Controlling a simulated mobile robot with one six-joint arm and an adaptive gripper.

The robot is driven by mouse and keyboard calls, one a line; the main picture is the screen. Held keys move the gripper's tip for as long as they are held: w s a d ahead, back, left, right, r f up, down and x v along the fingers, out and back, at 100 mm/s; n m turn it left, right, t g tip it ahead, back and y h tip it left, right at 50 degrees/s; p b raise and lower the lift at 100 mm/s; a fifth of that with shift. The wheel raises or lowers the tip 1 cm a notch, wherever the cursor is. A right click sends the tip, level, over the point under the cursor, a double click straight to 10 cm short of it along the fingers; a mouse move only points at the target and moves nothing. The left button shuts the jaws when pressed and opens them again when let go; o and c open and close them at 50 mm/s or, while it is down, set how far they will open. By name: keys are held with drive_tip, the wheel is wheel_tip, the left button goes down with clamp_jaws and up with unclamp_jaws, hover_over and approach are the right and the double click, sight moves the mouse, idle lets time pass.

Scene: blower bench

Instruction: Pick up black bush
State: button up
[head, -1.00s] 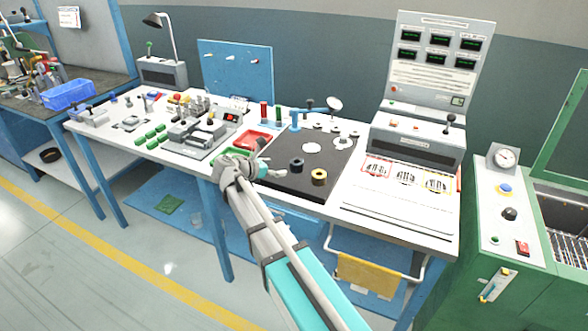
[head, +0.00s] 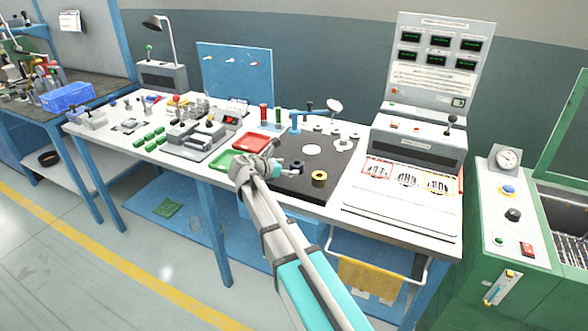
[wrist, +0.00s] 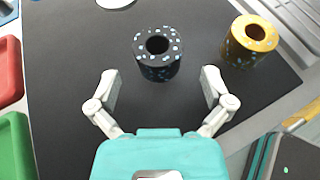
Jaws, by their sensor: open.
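The black bush (wrist: 158,66) is a short dark ring with a central hole and pale blue specks. It stands upright on the black mat (wrist: 75,40), just beyond my fingertips in the wrist view. My gripper (wrist: 159,92) is open and empty, its two fingers apart on the near left and near right of the bush. In the head view my gripper (head: 287,168) is low over the mat, and the black bush (head: 297,164) shows beside its fingers, partly hidden.
A brass-coloured bush (head: 319,178) stands on the mat to the right of the black one. Red (head: 251,143) and green (head: 222,161) trays lie to the left. A white disc (head: 312,150) lies behind. The grey control console (head: 415,143) stands to the right.

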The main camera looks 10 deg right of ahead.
sight(291, 166)
drive_tip(key=shift+b+x, duration=0.6)
drive_tip(key=shift+x, duration=1.45)
drive_tip(key=shift+w, duration=0.1)
drive_tip(key=c, duration=1.4)
